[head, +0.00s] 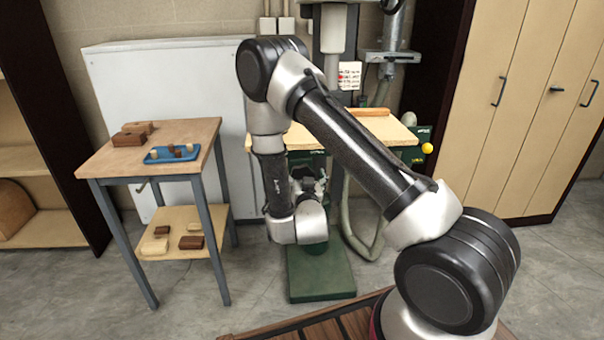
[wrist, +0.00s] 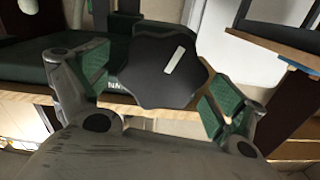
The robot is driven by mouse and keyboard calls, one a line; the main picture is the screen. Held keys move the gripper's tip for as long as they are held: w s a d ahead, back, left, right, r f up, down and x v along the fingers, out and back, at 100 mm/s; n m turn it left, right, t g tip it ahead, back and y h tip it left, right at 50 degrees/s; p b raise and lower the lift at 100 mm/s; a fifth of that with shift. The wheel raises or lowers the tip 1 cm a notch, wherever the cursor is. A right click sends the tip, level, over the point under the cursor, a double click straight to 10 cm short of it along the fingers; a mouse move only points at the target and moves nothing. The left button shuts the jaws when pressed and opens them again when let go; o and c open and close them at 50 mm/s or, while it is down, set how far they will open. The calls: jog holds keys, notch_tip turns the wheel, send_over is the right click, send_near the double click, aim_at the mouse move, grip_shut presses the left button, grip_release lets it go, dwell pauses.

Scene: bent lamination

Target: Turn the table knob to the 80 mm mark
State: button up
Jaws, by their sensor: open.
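The table knob (wrist: 153,72) is black and lobed with a white pointer line, which is tilted toward the upper right in the wrist view. My gripper (wrist: 160,88) is open, with one green-padded finger to the left of the knob and the other to its lower right. The knob lies between and beyond the fingers; I cannot tell whether either pad touches it. Part of some white lettering shows left of the knob, but no 80 mm mark is readable. In the head view my gripper (head: 309,182) is at the machine's front, below its wooden table (head: 400,133); my arm hides the knob.
A side table (head: 185,133) with a blue tray (head: 160,158) and small blocks stands at the left. A yellow ball (head: 427,148) sticks out at the machine's right. A hose (head: 360,235) hangs below. Tall cabinets (head: 530,100) are at the right.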

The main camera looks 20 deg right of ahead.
jog(key=shift+x, duration=0.9)
jog(key=c, duration=1)
jog(key=shift+n, duration=0.3)
